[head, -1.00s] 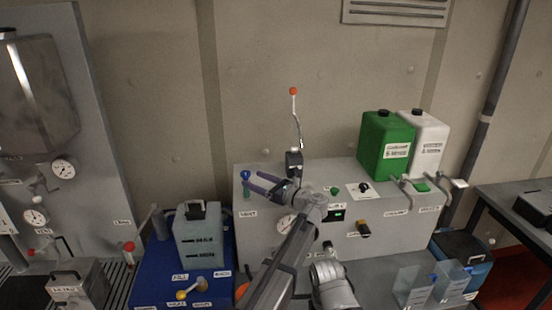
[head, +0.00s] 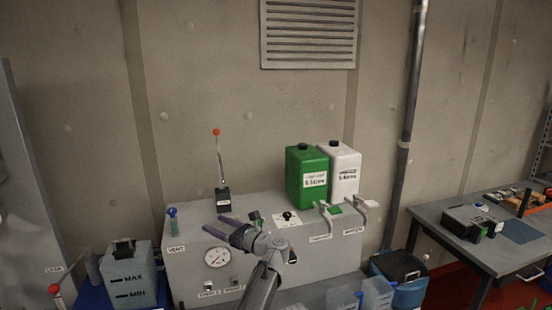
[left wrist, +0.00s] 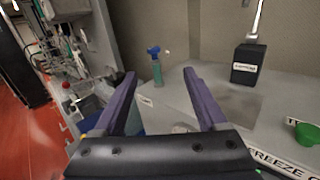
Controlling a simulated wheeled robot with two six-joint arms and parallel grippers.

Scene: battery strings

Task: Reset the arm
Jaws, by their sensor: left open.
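My left gripper (head: 217,227) is open and empty in the head view, in front of the left part of the grey cabinet (head: 190,275). Its two purple fingers also show wide apart in the left wrist view (left wrist: 160,92), with nothing between them held. A lever with an orange-red knob (head: 216,132) stands on a black base (head: 223,200) on the cabinet top, just behind the gripper and apart from it. The black base also shows at the right in the left wrist view (left wrist: 248,62). My right gripper is not in view.
A small blue-topped bottle (head: 172,222) stands at the cabinet's left end. A green canister (head: 306,178) and a white canister (head: 345,172) stand at its right back. A gauge (head: 217,257) is on the front. A workbench (head: 436,218) is at the right.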

